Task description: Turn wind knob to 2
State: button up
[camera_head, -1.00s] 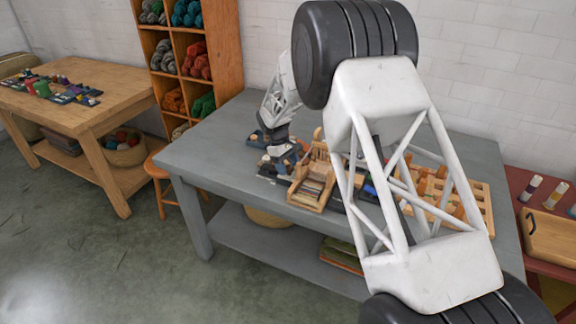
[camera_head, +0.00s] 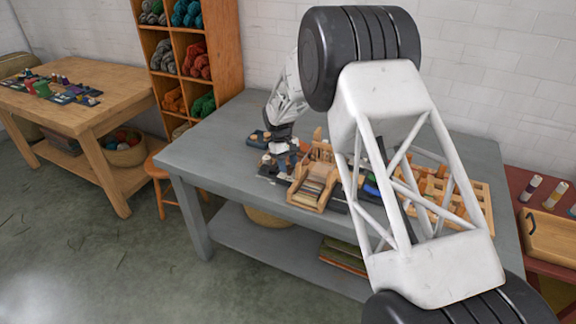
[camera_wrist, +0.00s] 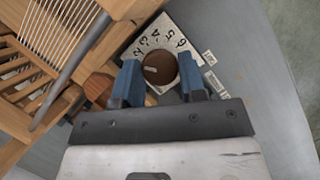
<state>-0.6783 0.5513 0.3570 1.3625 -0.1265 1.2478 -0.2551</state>
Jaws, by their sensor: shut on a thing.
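The wind knob (camera_wrist: 161,75) is a round brown knob in the wrist view. It sits on a pale dial plate (camera_wrist: 183,29) with black numbers; 2 to 6 show along its far side. A light mark on the knob points left, toward the low-number side, but the exact number it meets is unclear. My gripper (camera_wrist: 160,66) has its two blue fingers on either side of the knob and is shut on it. The left finger hides part of the plate. In the head view my gripper (camera_head: 283,150) is over the grey table, and the knob cannot be made out.
A wooden frame with taut strings (camera_wrist: 60,35) stands close left of the dial in the wrist view. Small white labels (camera_wrist: 213,80) lie right of it. On the grey table (camera_head: 215,150), wooden racks and tools crowd the middle; the left end is clear.

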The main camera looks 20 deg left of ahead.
jog(key=shift+m, duration=0.5)
jog(key=o, duration=0.9)
jog(key=shift+r, duration=0.1)
jog(key=v, duration=0.7)
jog(key=shift+w+r, duration=0.25)
jog(key=shift+a, duration=0.1)
jog(key=shift+r, duration=0.1)
